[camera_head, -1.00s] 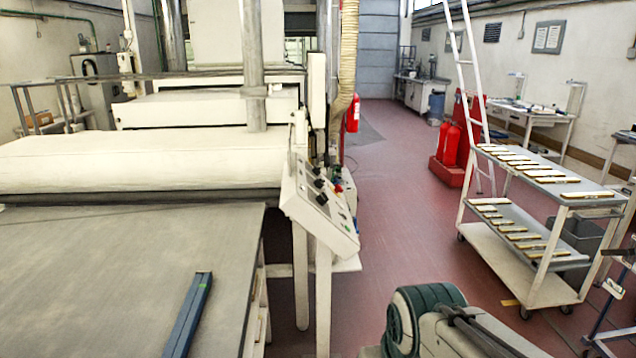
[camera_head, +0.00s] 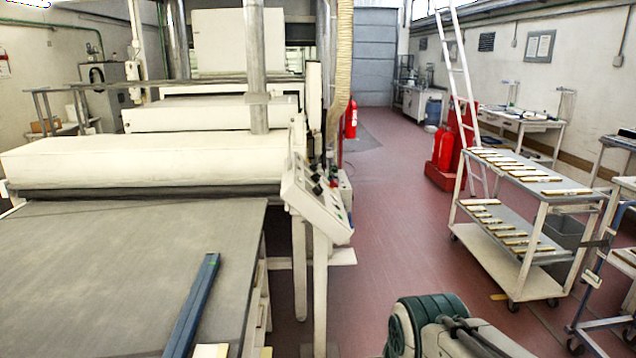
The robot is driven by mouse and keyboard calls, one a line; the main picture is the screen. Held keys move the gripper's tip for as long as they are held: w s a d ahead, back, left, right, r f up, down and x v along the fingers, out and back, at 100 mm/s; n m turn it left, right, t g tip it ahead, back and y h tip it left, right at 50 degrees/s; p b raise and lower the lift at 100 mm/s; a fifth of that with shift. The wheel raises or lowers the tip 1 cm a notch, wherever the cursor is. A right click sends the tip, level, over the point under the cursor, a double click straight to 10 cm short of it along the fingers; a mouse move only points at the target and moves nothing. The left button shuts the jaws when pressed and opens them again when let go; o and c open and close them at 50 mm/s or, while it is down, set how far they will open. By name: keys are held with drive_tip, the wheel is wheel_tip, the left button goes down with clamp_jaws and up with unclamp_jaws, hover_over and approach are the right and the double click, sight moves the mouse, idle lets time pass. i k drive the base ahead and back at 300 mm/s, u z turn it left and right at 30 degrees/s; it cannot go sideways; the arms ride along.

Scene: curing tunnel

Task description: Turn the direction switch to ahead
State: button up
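A sloped white control panel (camera_head: 322,208) stands at the right end of the roller machine, on white legs. Several dark knobs and a red button (camera_head: 334,182) show on it. They are too small to tell which is the direction switch or where it points. My gripper is not in view. A green and grey rounded part at the bottom centre-right looks like part of my own arm, well below and in front of the panel.
The machine's grey table (camera_head: 120,260) fills the left, with a blue bar (camera_head: 192,305) on it. A white cart (camera_head: 530,250) with several slats stands right, near red extinguishers (camera_head: 447,145). The red floor (camera_head: 400,220) between machine and cart is clear.

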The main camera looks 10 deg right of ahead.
sight(315, 177)
drive_tip(key=z, duration=0.75)
drive_tip(key=i, duration=2.3)
drive_tip(key=u, duration=0.95)
drive_tip(key=i, duration=0.7)
drive_tip(key=u, duration=0.35)
